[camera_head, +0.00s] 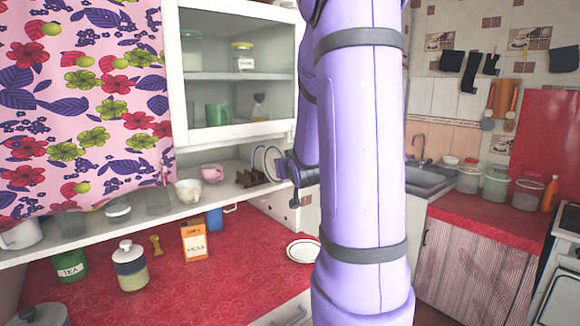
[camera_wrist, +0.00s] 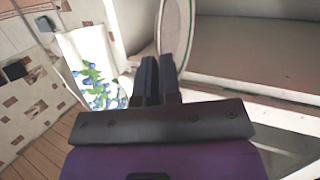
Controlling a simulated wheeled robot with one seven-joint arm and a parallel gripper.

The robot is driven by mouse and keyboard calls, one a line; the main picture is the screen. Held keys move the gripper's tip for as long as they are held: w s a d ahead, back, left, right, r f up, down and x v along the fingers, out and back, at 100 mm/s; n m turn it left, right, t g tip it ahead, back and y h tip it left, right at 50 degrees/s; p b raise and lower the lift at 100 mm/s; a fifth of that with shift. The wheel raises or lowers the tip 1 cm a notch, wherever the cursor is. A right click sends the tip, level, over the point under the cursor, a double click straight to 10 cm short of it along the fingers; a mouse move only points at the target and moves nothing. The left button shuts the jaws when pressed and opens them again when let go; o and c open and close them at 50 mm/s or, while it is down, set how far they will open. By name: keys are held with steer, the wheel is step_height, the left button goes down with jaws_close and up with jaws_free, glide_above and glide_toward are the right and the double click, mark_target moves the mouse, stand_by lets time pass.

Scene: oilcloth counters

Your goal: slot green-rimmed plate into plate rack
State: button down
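The green-rimmed plate (camera_wrist: 175,38) stands nearly edge-on in the wrist view, its lower edge running down between my fingers. My gripper (camera_wrist: 158,62) has its two dark fingers close together on this edge. In the head view, the plate (camera_head: 273,161) is upright on the shelf side of my gripper (camera_head: 284,168). The dark brown plate rack (camera_head: 248,180) sits on the shelf, just left of and below the plate. Another pale plate (camera_head: 257,158) stands upright behind it. I cannot tell whether the held plate touches the rack; my arm hides part of the area.
A pink cup (camera_head: 212,172) and a white cup (camera_head: 188,190) stand left of the rack. The cabinet (camera_head: 238,105) hangs close above.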

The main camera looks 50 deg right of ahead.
steer(key=shift+w+d+f, duration=0.4)
steer(key=shift+w+d, duration=0.15)
steer(key=shift+w, duration=1.65)
steer(key=shift+w+d+f, duration=0.45)
steer(key=shift+w+d, duration=0.05)
steer(key=shift+w, duration=1.7)
steer(key=shift+w+d+f, duration=0.4)
steer(key=shift+w+d, duration=0.15)
steer(key=shift+w, duration=1.65)
steer(key=c, duration=1.2)
jaws_free()
steer(key=shift+c, duration=0.2)
steer(key=shift+s+a, duration=0.1)
steer(key=v, duration=1)
steer(key=shift+s, duration=0.25)
